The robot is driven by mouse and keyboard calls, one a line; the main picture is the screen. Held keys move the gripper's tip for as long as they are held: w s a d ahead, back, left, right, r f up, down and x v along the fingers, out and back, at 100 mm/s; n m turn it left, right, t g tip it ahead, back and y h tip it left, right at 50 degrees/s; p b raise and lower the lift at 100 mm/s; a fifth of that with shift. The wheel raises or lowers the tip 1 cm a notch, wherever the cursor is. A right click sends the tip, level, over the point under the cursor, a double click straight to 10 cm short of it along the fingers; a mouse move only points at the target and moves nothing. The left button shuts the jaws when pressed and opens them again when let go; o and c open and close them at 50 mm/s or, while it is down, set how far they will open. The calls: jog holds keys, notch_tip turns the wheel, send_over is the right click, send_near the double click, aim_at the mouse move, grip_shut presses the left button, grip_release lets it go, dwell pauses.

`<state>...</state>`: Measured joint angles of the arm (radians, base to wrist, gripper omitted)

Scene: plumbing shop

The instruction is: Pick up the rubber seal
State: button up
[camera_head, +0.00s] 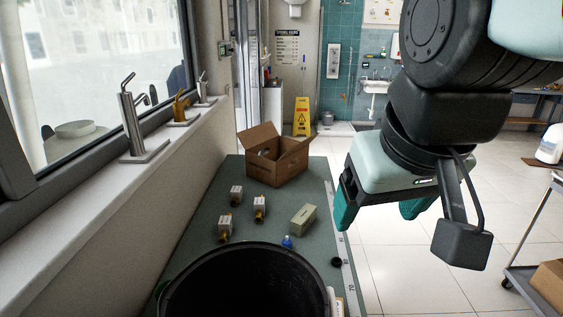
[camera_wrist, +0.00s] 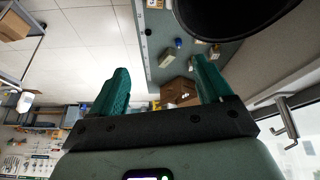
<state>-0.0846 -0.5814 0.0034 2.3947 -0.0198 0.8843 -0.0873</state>
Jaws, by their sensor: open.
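A small black round piece, which looks like the rubber seal (camera_head: 336,262), lies near the right edge of the green bench, beside the ruler strip in the head view. Its hole is too small to make out.
A large black bucket (camera_head: 240,250) stands at the near end of the bench (camera_head: 190,235), left of the seal. A blue item (camera_head: 287,242), a pale box (camera_head: 303,219), several small valve-like parts (camera_head: 259,208) and an open cardboard box (camera_head: 290,166) stand farther back. A wall is at left.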

jog(key=w+a+f+n+g, duration=0.2)
jog(key=w+a+f+n, duration=0.35)
jog(key=w+a, duration=0.35)
jog(key=w+a+f+n+g, duration=0.1)
jog(key=w+a+f+n, duration=0.45)
jog(key=w, duration=0.55)
jog(key=w+a+f+n, duration=0.1)
jog(key=a+f, duration=0.3)
jog(key=f, duration=0.5)
jog(key=a+f+n+g, duration=0.1)
jog(key=a+f, duration=0.4)
jog(key=f, duration=0.4)
jog(key=w+a+f+n+g, duration=0.1)
jog(key=a+f+n, duration=0.1)
jog(key=a+f, duration=0.3)
jog(key=shift+w+a+f, duration=0.1)
jog(key=shift+w+f, duration=0.05)
jog(key=shift+f, duration=0.95)
jog(key=shift+w+a+f, duration=0.1)
jog(key=shift+w+f, duration=0.05)
jog(key=shift+f, duration=0.95)
jog(key=shift+w+f, duration=0.15)
jog(key=shift+f, duration=2.95)
jog(key=shift+c, duration=0.2)
